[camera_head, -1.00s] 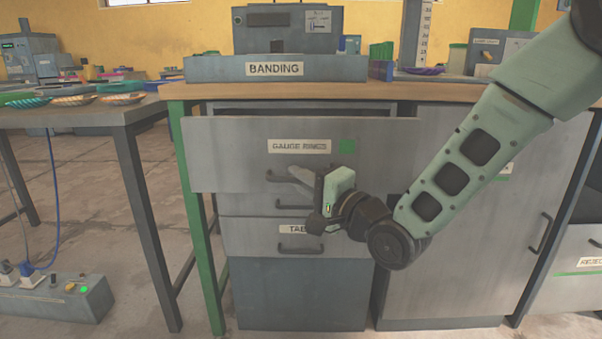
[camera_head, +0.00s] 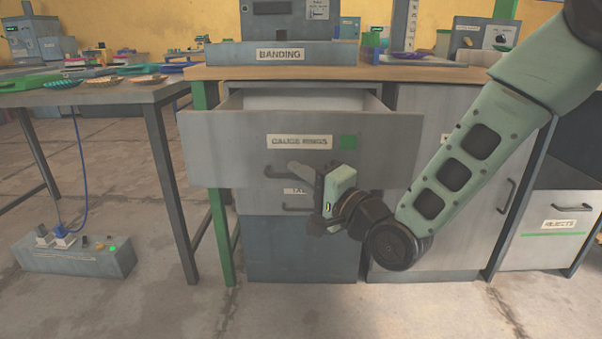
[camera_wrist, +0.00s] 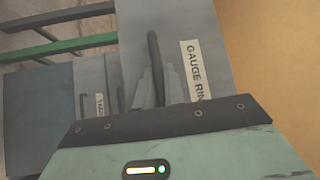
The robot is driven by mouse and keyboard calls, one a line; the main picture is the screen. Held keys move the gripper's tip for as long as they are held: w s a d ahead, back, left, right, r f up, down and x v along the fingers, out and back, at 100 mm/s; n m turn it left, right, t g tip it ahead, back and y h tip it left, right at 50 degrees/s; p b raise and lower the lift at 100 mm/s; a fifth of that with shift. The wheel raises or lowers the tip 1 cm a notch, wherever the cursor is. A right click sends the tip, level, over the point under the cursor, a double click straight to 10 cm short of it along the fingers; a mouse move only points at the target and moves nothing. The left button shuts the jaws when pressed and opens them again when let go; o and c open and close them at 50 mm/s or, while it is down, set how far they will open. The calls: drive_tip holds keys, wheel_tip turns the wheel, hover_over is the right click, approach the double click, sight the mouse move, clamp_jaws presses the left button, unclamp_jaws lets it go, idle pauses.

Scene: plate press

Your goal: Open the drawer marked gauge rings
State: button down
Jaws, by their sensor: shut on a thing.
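The drawer marked gauge rings (camera_head: 230,150) is a grey front with a white label and a green square. It stands well out from the cabinet under the bench, and its pale inside shows above the front's top edge. My gripper (camera_head: 310,180) is at the front's lower middle, shut on the drawer's dark bar handle (camera_head: 275,171). In the wrist view the handle (camera_wrist: 154,60) runs between the fingers, beside the label (camera_wrist: 193,70). The gripper hides the handle's right part in the head view.
A lower drawer (camera_head: 262,200) sits closed below, its label partly hidden. A side table (camera_head: 100,95) with dishes is at the left, a power box (camera_head: 75,262) on the floor beneath it. A rejects drawer (camera_head: 540,240) is at the right. Floor in front is clear.

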drive_tip(key=c, duration=1.8)
unclamp_jaws()
drive_tip(key=shift+o, duration=0.2)
drive_tip(key=p+v, duration=1.7)
drive_tip(key=p, duration=0.1)
drive_tip(key=shift+s, duration=0.2)
drive_tip(key=shift+d+f, duration=0.1)
